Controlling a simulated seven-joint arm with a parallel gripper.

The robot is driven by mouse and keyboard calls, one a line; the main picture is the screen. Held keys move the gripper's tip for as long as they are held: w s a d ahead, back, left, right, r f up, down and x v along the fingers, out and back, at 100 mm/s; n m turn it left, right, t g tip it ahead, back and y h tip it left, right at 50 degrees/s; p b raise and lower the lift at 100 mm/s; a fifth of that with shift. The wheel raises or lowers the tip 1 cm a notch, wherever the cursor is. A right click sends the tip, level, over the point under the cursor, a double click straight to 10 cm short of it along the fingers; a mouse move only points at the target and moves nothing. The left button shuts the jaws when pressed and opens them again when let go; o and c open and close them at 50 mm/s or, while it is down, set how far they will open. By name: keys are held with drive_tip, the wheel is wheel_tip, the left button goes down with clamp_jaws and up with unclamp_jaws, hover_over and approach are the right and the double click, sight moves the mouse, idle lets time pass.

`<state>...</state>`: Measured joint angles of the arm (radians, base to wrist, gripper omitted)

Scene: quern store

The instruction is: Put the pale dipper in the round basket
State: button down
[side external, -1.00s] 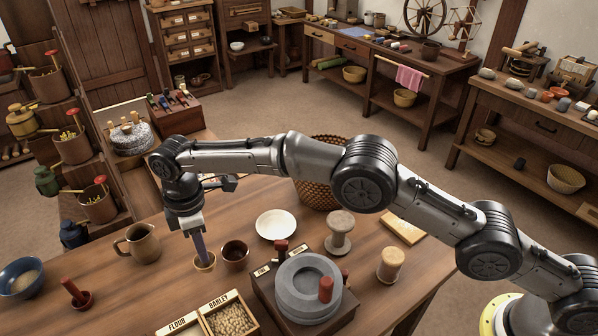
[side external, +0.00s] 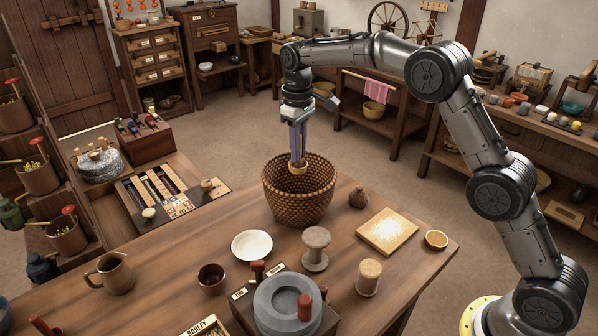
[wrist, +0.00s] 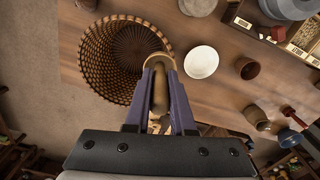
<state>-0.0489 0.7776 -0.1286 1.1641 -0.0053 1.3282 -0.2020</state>
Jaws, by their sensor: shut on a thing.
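The pale dipper (side external: 298,168) hangs upright from my gripper (side external: 299,158), its small tan cup downward. The cup is at the height of the round basket's mouth in the side view. The round basket (side external: 298,209) is dark brown woven wicker and stands on the table. In the wrist view my gripper (wrist: 160,72) is shut on the handle of the dipper (wrist: 159,92), and the dipper's cup overlaps the right part of the rim of the basket (wrist: 95,75). The basket's inside shows as empty there.
A quern (side external: 285,306) is at the front.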

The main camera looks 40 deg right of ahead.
drive_tip(key=w+d+f+n, duration=0.3)
drive_tip(key=d+f+n, duration=0.65)
drive_tip(key=n, duration=0.35)
drive_tip(key=shift+w+a+f, duration=0.1)
drive_tip(key=shift+a+f, duration=0.1)
drive_tip(key=shift+f, duration=2.45)
drive_tip(key=shift+w+a+f, duration=0.1)
drive_tip(key=shift+a+f, duration=0.1)
drive_tip(key=shift+f, duration=2.4)
drive_tip(key=shift+s+f, duration=0.1)
drive_tip(key=c, duration=0.8)
unclamp_jaws()
drive_tip(key=shift+o, duration=0.2)
